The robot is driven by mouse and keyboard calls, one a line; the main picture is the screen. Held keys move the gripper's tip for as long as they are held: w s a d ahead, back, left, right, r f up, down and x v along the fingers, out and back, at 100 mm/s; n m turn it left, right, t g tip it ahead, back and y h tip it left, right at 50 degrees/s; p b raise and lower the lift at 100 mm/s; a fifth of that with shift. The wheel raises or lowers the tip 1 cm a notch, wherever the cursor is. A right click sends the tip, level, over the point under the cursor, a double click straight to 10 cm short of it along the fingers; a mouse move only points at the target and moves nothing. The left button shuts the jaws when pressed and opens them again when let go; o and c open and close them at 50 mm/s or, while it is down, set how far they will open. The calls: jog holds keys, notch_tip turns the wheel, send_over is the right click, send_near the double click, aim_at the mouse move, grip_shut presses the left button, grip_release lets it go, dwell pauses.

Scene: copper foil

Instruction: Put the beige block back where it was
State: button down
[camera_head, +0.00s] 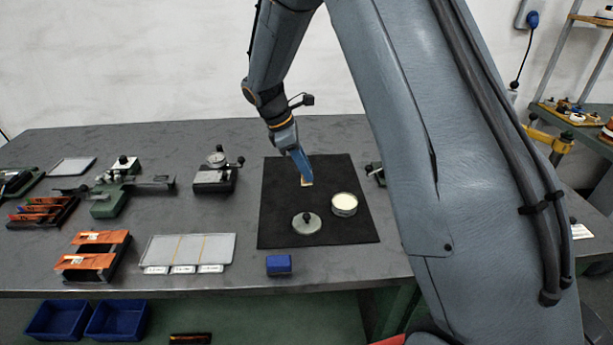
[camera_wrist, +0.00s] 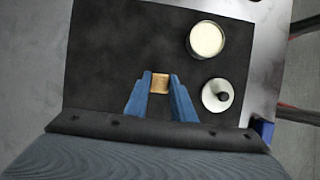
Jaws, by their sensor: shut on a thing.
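The beige block (camera_head: 306,183) is at the tips of my gripper (camera_head: 303,172), over the upper middle of the black mat (camera_head: 280,215). In the wrist view the beige block (camera_wrist: 160,82) sits between the two blue fingers of my gripper (camera_wrist: 160,84), which is shut on it. I cannot tell whether the block touches the mat. An open round tin with a pale inside (camera_head: 344,204) stands on the mat to the right of the block. A grey round lid with a dark knob (camera_head: 306,222) lies on the mat, nearer the front.
A blue block (camera_head: 279,264) lies in front of the mat near the table edge. A divided tray with labels (camera_head: 188,251) and an orange rack (camera_head: 93,254) are to the left. A gauge stand (camera_head: 216,172) is left of the mat. The mat's left part is clear.

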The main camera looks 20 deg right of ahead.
jog(key=shift+f+p, duration=0.35)
jog(key=shift+f, duration=1.25)
jog(key=shift+f, duration=0.15)
jog(key=c, duration=1.5)
grip_release()
jog(key=s+b+v, duration=0.1)
jog(key=b+v, duration=0.2)
jog(key=v, duration=0.8)
jog(key=s+d+f+m+y, duration=0.1)
jog(key=s+f+m, duration=0.1)
jog(key=s+m, duration=0.3)
jog(key=s+d+f+m+t+y, duration=0.1)
jog(key=s+m, duration=0.4)
jog(key=s, duration=0.6)
jog(key=s+d+f+m+y, duration=0.2)
jog(key=s+m, duration=0.3)
jog(key=s, duration=0.4)
jog(key=shift+d+f+m+t+y, duration=0.3)
jog(key=shift+d+f+m, duration=0.1)
jog(key=shift+d+f, duration=0.2)
